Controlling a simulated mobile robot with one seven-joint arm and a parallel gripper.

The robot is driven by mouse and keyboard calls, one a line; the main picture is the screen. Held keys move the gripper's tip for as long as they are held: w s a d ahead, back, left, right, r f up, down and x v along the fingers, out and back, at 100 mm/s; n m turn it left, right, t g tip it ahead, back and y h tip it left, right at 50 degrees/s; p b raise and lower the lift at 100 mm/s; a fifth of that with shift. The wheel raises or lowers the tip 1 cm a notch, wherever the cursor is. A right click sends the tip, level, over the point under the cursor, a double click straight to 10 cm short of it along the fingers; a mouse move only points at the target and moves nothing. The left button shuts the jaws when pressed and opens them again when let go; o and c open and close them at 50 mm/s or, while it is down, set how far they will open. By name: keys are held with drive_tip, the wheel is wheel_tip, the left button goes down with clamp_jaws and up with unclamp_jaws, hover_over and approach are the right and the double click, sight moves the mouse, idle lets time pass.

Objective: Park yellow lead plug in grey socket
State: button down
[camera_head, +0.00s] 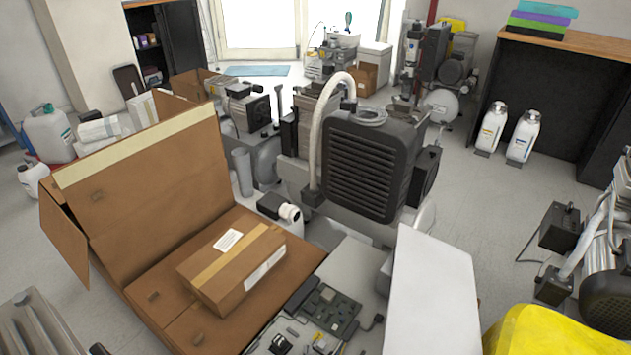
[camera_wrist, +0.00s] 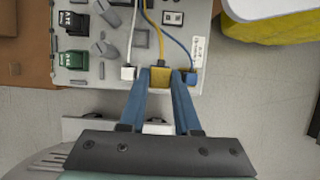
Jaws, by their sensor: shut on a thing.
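In the wrist view, my gripper (camera_wrist: 160,82) has its two blue fingers closed on the yellow lead plug (camera_wrist: 160,76), at the near edge of a light grey panel (camera_wrist: 115,75). A yellow lead runs from the plug up across the panel. A white plug (camera_wrist: 128,73) with a white lead is just left of the fingers, and a blue plug (camera_wrist: 190,78) with a blue lead just right. A small grey block (camera_wrist: 140,38) lies further up the panel; I cannot tell if it is the grey socket. Whether the yellow plug is seated is hidden.
The panel also carries a black switch (camera_wrist: 73,22), a green switch (camera_wrist: 74,60) and grey knobs. A yellow-and-white thing (camera_wrist: 265,20) is at the upper right. In the head view, an open cardboard box (camera_head: 150,190) and a dark ribbed compressor housing (camera_head: 370,165) stand close by.

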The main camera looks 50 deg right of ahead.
drive_tip(key=w+d+f+b, duration=0.2)
drive_tip(key=w+d+b, duration=0.1)
drive_tip(key=w+d, duration=0.2)
drive_tip(key=shift+d, duration=1.05)
drive_tip(key=shift+f, duration=0.15)
drive_tip(key=shift+f+b, duration=2.3)
drive_tip(key=shift+f, duration=1.2)
drive_tip(key=shift+f+p, duration=0.2)
drive_tip(key=shift+p, duration=0.15)
drive_tip(key=shift+f, duration=0.2)
drive_tip(key=shift+f+b, duration=0.3)
drive_tip(key=shift+f, duration=0.05)
